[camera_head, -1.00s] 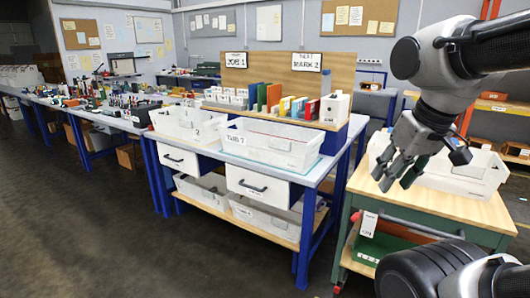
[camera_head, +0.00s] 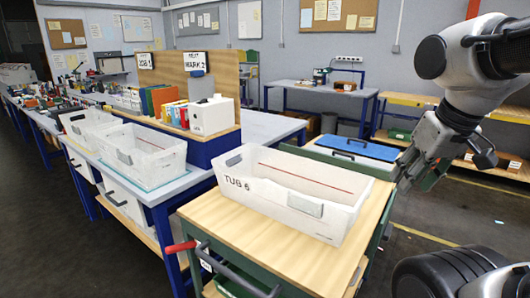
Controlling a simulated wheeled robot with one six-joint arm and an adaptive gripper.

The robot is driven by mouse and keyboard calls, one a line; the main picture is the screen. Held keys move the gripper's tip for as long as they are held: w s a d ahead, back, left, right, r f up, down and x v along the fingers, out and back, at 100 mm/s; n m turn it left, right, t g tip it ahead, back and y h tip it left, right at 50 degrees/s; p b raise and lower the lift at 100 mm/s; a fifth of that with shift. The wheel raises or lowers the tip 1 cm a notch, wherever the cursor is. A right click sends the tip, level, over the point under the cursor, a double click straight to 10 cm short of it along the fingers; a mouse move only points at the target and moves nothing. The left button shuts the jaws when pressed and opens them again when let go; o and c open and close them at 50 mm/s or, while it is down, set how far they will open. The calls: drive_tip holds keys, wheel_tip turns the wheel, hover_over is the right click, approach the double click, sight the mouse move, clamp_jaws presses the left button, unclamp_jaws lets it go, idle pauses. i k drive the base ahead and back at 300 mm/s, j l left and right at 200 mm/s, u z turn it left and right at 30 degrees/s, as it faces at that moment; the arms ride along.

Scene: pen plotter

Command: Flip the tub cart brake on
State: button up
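The tub cart (camera_head: 225,222) has a wooden top and green frame and stands in the middle foreground. A white tub marked TUB 6 (camera_head: 290,192) sits on it. A red lever (camera_head: 180,246) sticks out at the cart's front left corner, beside a black push handle (camera_head: 235,270). A small white tag (camera_head: 205,261) is close to the lever; its text is too small to read. I cannot tell the brake's state. My gripper (camera_head: 416,180) hangs right of the cart, well away from the lever, with its fingers apart and nothing visible between them.
A blue-lidded box (camera_head: 352,149) stands behind the tub. The blue-framed bench (camera_head: 182,186) with white tubs (camera_head: 143,156) and binders lies close to the cart's left side. Floor is open at the right and far left.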

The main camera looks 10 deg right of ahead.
sight(170, 250)
drive_tip(key=l, duration=2.2)
drive_tip(key=u, duration=1.55)
drive_tip(key=i+j, duration=0.25)
drive_tip(key=i, duration=0.25)
drive_tip(key=l+z, duration=0.05)
